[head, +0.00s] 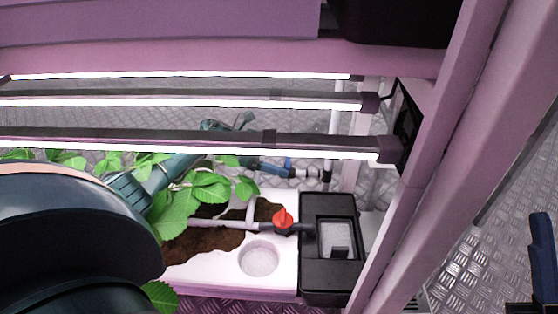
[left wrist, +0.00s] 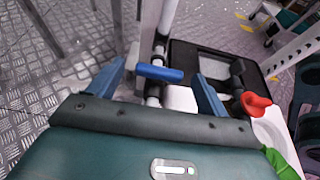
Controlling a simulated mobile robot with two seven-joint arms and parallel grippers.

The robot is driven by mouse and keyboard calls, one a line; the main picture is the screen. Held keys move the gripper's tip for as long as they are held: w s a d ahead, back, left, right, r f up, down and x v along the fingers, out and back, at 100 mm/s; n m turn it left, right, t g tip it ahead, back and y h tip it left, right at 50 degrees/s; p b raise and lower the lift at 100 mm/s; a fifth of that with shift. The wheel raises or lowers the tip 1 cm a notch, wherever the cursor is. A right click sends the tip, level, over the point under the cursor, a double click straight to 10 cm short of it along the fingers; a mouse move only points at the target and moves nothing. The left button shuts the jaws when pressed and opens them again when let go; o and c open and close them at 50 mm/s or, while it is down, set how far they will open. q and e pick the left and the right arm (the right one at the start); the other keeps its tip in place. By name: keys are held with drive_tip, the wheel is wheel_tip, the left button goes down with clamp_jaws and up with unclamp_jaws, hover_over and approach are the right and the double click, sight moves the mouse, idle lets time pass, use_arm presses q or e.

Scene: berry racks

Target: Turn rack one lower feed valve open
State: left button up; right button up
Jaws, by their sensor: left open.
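A blue valve handle (left wrist: 160,73) lies crosswise to a grey and black pipe in the left wrist view. My left gripper (left wrist: 158,86) is open, with one blue finger on each side of the handle and visible gaps between. In the head view my left gripper (head: 273,167) is behind the lowest lamp bar, partly hidden by it and by leaves. A red valve handle (head: 282,218) sits on the black and grey pipe over the white planter; it also shows in the left wrist view (left wrist: 255,104). My right gripper (head: 543,258) shows only partly at the lower right edge.
The white planter (head: 285,268) holds soil and leafy plants. A black box (head: 313,268) stands at its right end. Lit lamp bars (head: 220,146) cross above, and a pink rack post (head: 440,170) stands to the right. Patterned metal floor lies behind.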

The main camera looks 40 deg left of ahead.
use_arm(q)
drive_tip(key=shift+d, duration=0.1)
drive_tip(key=shift+c, duration=0.6)
drive_tip(key=c, duration=0.9)
drive_tip(key=shift+o, duration=0.2)
